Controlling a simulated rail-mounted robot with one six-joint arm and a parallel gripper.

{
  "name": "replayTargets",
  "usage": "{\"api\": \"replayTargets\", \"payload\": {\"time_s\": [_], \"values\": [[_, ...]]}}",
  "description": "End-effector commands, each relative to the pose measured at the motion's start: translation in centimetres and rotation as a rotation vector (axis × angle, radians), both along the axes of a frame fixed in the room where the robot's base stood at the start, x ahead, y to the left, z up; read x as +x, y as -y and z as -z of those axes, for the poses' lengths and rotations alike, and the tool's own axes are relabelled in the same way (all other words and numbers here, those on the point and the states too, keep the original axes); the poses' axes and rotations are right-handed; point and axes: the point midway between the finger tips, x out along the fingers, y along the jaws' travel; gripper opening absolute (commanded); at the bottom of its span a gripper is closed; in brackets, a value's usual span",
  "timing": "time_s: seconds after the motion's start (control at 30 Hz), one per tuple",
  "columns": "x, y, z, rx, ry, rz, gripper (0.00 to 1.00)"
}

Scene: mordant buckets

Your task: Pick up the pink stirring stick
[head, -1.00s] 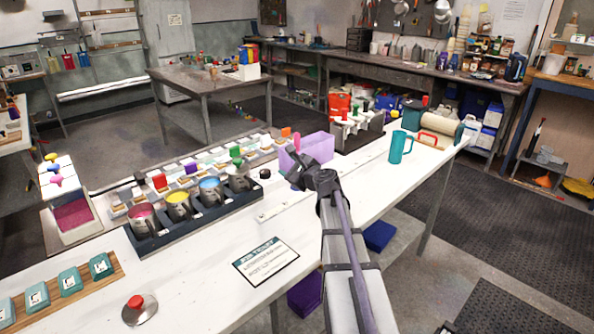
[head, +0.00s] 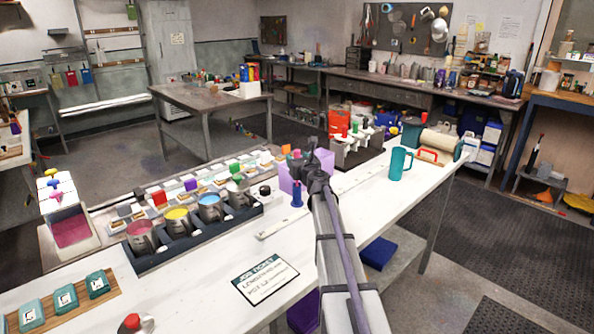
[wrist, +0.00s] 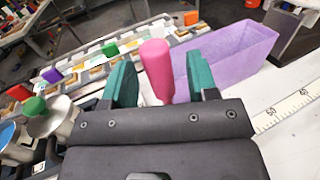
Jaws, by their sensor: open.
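The pink stirring stick (wrist: 156,70) shows in the wrist view as a thick upright pink handle. It stands between the two green fingers of my gripper (wrist: 160,85), with a gap to the right finger and a very narrow one to the left. My gripper is open. The stick's lower end is hidden behind the gripper body. In the head view my gripper (head: 308,162) is over the white bench by the lilac bin, and a small pink tip (head: 297,153) shows beside it.
The lilac bin (wrist: 232,52) stands close to the right finger. A rack of mugs with coloured contents (head: 178,222) is to the left. A blue cylinder (head: 297,193) stands near my gripper. A teal jug (head: 400,163) is to the right.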

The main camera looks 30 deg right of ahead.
Motion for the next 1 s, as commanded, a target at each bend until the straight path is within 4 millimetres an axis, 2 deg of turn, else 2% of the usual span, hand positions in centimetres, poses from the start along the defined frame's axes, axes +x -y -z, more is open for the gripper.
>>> {"api": "replayTargets", "payload": {"time_s": [0.03, 0.1, 0.33, 0.87, 1.0], "values": [[1.4, 0.3, 0.0, 0.000, 0.000, -0.001, 0.53], [2.3, 0.5, 0.0, 0.000, 0.000, -0.001, 0.53], [2.5, 0.4, 0.0, -0.001, 0.000, 0.000, 0.53], [2.5, 0.4, 0.0, -0.001, 0.000, 0.000, 0.03], [2.5, 0.4, 0.0, -0.001, 0.000, 0.000, 0.00]]}}
